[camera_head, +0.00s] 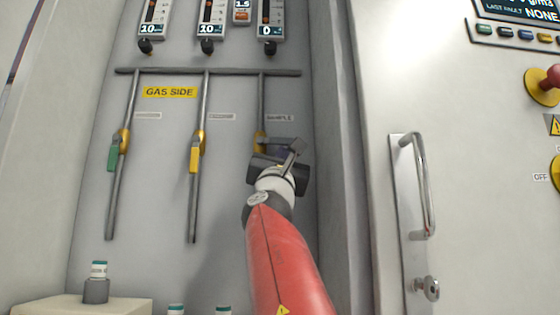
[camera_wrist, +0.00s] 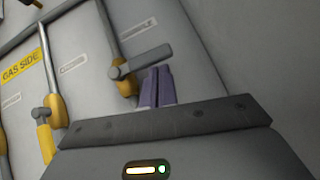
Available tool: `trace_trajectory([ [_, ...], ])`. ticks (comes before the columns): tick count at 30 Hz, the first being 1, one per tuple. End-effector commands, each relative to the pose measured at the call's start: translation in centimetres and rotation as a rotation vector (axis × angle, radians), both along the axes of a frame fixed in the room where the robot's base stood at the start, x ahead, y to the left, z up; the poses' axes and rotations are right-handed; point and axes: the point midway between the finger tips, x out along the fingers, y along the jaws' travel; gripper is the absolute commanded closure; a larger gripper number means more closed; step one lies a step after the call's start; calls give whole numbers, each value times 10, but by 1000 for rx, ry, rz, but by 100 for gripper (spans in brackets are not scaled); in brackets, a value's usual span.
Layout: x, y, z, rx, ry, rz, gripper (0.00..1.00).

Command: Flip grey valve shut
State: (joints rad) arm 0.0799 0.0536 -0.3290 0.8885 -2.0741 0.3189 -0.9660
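The grey valve is the rightmost of three on the gas panel. Its yellow body (camera_head: 261,141) shows in the head view, partly covered by my gripper, and in the wrist view (camera_wrist: 124,84). In the wrist view its grey handle (camera_wrist: 146,58) sticks out to the right, across its pipe. My gripper (camera_head: 293,150) is at this valve. Its two purple-grey fingers (camera_wrist: 158,72) are together with nothing visible between them. The fingertips are just below the handle in the wrist view; I cannot tell whether they touch it.
A green-handled valve (camera_head: 113,157) and a yellow-handled valve (camera_head: 195,155) are on the pipes to the left, handles along their pipes. Flow meters (camera_head: 212,20) are above. A cabinet door with a metal handle (camera_head: 424,185) stands to the right. Bottles (camera_head: 97,275) are low at left.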

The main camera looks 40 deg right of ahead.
Motion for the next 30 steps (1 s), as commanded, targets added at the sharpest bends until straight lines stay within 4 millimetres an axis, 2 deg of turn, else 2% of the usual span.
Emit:
trace_trajectory([
  [20,-2,-2,1,1,-2,-3,100],
  [25,0,-2,-13,1,-1,-2,100],
  [30,4,-1,-42,1,0,-1,100],
])
